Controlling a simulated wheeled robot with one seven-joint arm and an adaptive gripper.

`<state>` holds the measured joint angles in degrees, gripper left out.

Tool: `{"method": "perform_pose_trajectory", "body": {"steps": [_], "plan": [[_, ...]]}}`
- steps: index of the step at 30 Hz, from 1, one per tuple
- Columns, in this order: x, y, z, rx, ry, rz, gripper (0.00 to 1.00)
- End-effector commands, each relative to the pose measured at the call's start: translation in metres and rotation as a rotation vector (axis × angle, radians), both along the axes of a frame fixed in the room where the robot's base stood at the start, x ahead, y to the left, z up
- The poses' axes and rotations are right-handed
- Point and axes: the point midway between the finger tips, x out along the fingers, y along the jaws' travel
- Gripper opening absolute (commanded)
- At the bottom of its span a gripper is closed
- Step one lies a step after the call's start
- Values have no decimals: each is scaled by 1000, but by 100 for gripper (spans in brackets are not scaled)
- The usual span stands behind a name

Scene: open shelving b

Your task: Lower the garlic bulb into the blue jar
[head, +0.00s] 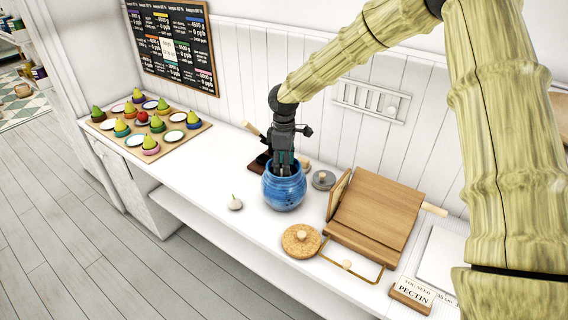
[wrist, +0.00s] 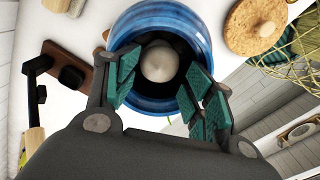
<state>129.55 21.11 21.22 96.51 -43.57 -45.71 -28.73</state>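The blue jar (head: 284,190) stands upright on the white counter, its mouth facing up. My gripper (head: 284,168) points straight down, its fingers at and partly inside the mouth. The wrist view also shows the jar (wrist: 160,106) and my gripper (wrist: 163,75). A pale round bulb (wrist: 158,62), apparently garlic, is within the jar's mouth, between the spread fingertips. A dark gap shows on its right side; contact on the left is unclear. The jar's inside is dark and its bottom is hidden. Another pale bulb (head: 235,203) with a thin stem lies on the counter left of the jar.
A round cork lid (head: 301,240) lies in front of the jar, and a grey lid (head: 323,180) behind it. A wooden hinged board (head: 375,212) stands to the right. A dark stand (head: 262,162) is close behind. A tray of pears and plates (head: 150,130) is farther left.

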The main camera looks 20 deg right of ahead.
Motion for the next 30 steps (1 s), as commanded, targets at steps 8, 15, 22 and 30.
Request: {"method": "perform_pose_trajectory", "body": {"steps": [8, 15, 22, 30], "plan": [[1, 0, 1, 0, -2, 0, 66], [1, 0, 2, 1, -3, 0, 67], [1, 0, 2, 0, -4, 0, 67], [1, 0, 2, 1, -3, 0, 67]]}}
